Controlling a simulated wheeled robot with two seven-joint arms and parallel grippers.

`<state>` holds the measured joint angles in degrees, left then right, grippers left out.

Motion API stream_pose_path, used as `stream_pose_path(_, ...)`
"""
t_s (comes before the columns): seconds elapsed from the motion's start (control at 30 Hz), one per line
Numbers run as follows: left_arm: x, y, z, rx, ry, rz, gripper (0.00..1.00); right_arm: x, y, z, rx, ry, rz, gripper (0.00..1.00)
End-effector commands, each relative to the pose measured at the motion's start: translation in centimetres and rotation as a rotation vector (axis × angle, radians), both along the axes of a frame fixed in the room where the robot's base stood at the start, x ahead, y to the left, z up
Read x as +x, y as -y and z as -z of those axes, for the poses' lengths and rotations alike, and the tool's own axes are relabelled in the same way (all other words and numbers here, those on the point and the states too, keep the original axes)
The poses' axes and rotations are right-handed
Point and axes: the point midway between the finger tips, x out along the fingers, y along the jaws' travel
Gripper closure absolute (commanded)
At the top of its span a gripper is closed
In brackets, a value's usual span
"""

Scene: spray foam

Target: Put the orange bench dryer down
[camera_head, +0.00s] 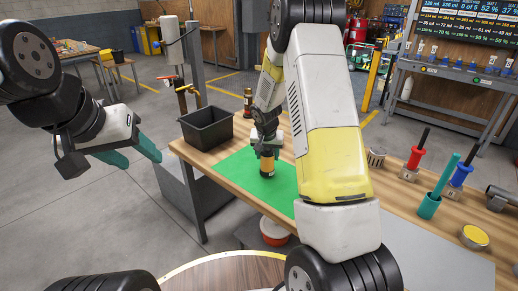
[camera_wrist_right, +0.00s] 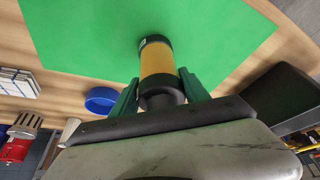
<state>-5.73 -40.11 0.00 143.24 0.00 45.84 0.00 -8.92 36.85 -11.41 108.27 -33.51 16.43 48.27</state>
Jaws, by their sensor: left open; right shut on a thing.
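The orange bench dryer (camera_head: 267,167), a short cylinder with black ends, is over the green mat (camera_head: 232,171) on the wooden workbench. In the right wrist view the dryer (camera_wrist_right: 157,63) sits between the green fingers of my right gripper (camera_wrist_right: 158,92). My right gripper (camera_head: 266,146) is shut on it from above, and the dryer looks upright. Its lower end is at or very near the mat; I cannot tell if it touches. My left gripper (camera_head: 141,151) is open and empty, off the bench to the left.
A black bin (camera_head: 207,128) stands at the bench's left end, with a dark bottle (camera_head: 247,102) beside it. To the right are red (camera_head: 417,158), teal (camera_head: 429,206) and blue (camera_head: 460,173) tools and a yellow-lidded tin (camera_head: 474,236). The mat around the dryer is clear.

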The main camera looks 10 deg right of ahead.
Motion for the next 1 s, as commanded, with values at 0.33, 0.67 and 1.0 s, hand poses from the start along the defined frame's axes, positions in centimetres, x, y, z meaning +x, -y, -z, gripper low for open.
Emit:
stream_pose_path(0.33, 0.0, 0.0, 0.0, 0.000, 0.000, 0.000, 0.47, 0.0, 0.0, 1.0, 0.000, 0.002, 0.000, 1.00)
stream_pose_path(0.67, 0.0, 0.0, 0.0, 0.000, 0.000, 0.000, 0.47, 0.0, 0.0, 1.3, 0.001, 0.001, 0.000, 0.25)
stream_pose_path(1.0, 0.0, 0.0, 0.0, 0.000, 0.000, 0.000, 0.47, -0.3, -0.1, 0.1, 0.001, 0.004, 0.000, 0.25)
